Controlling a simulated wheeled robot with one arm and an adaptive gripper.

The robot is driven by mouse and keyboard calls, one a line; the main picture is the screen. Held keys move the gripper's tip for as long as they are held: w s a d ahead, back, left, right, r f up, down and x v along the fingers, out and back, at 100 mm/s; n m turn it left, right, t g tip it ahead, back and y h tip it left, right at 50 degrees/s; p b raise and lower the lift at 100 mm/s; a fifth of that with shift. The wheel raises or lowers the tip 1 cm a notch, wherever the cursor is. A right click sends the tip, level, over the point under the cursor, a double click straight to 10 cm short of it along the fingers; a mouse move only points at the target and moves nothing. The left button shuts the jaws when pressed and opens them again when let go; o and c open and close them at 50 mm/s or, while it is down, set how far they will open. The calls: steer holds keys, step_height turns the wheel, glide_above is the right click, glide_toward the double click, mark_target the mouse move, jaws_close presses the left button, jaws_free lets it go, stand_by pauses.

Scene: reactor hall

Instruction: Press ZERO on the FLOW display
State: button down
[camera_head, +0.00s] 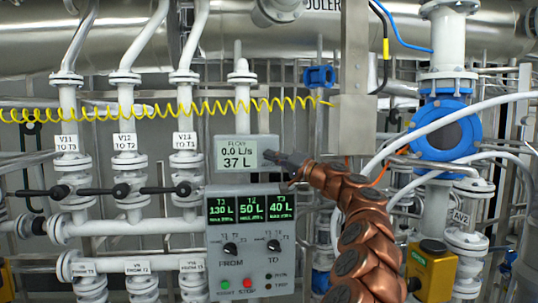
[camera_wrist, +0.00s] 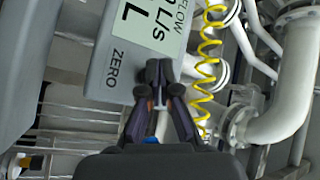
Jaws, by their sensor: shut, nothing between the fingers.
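The FLOW display (camera_head: 222,158) is a grey box with a pale screen reading 0.0 L/s and 37 L, above the tank panel. My gripper (camera_head: 270,155) reaches in from the right, its tips at the display's right side. In the wrist view the display (camera_wrist: 97,78) fills the upper left, turned sideways, with the printed word ZERO (camera_wrist: 115,67) on its face. My gripper (camera_wrist: 158,72) is shut and empty, its tips over the display's edge beside that word. No button shows; the fingertips may hide it. I cannot tell whether they touch the display.
Below the display stands a grey panel (camera_head: 213,270) with three green readouts, FROM and TO knobs, and START and STOP buttons. A coiled yellow hose (camera_head: 130,112) runs above the display. White valve pipes (camera_head: 130,190) with black handles stand left; a blue-flanged pipe (camera_head: 450,45) stands right.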

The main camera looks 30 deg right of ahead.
steer(key=shift+w+d+p, duration=0.15)
steer(key=shift+w+p, duration=0.2)
steer(key=shift+w, duration=0.05)
stand_by(0.5)
steer(key=shift+s+b, duration=0.25)
steer(key=shift+b, duration=0.1)
steer(key=shift+s+a+b, duration=0.35)
steer(key=shift+s+b, duration=0.3)
steer(key=shift+b, duration=0.15)
steer(key=s+b, duration=0.1)
steer(key=s+a+b, duration=0.1)
steer(key=s+b, duration=0.1)
steer(key=s+a+b, duration=0.1)
steer(key=shift+s+b, duration=0.3)
steer(key=shift+b, duration=0.05)
stand_by(0.4)
